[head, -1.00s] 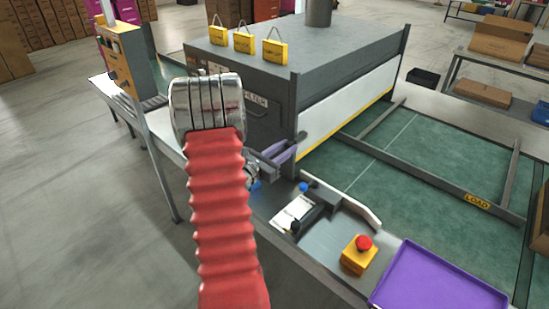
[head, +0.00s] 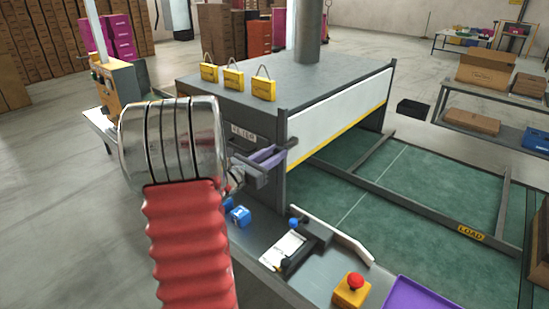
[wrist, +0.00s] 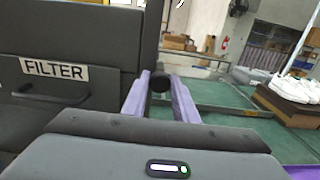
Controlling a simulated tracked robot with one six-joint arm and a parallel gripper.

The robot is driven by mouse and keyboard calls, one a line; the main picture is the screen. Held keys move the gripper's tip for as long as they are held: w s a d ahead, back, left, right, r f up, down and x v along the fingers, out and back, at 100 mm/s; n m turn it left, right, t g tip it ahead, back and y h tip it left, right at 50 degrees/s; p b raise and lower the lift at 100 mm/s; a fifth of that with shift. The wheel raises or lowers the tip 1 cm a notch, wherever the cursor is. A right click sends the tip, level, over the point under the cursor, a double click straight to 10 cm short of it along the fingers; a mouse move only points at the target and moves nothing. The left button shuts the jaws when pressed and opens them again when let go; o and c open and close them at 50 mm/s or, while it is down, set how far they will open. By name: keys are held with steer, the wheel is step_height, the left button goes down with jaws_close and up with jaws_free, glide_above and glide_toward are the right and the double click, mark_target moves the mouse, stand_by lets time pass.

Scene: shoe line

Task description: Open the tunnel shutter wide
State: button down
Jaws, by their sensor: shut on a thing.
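The tunnel shutter (head: 340,110) is a white panel with a yellow lower edge on the front of the grey tunnel (head: 245,85). It stands partly raised, with a gap above the green belt. My gripper (head: 285,150), with purple fingers, is beside the tunnel's near corner post, right of the FILTER label. In the wrist view my gripper (wrist: 161,98) is shut on a dark round knob (wrist: 161,83) between its fingertips. What the knob joins to is hidden. My arm covers part of the tunnel's left side in the head view.
A filter drawer handle (wrist: 50,98) is left of my fingers. Yellow tags (head: 233,78) stand on the tunnel top. Grey rails cross the green belt (head: 400,190).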

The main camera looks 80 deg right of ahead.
steer(key=c, duration=1.5)
jaws_free()
steer(key=shift+o, duration=0.2)
steer(key=v, duration=1.3)
steer(key=shift+w+a, duration=0.2)
steer(key=shift+a, duration=0.15)
steer(key=shift+f, duration=0.1)
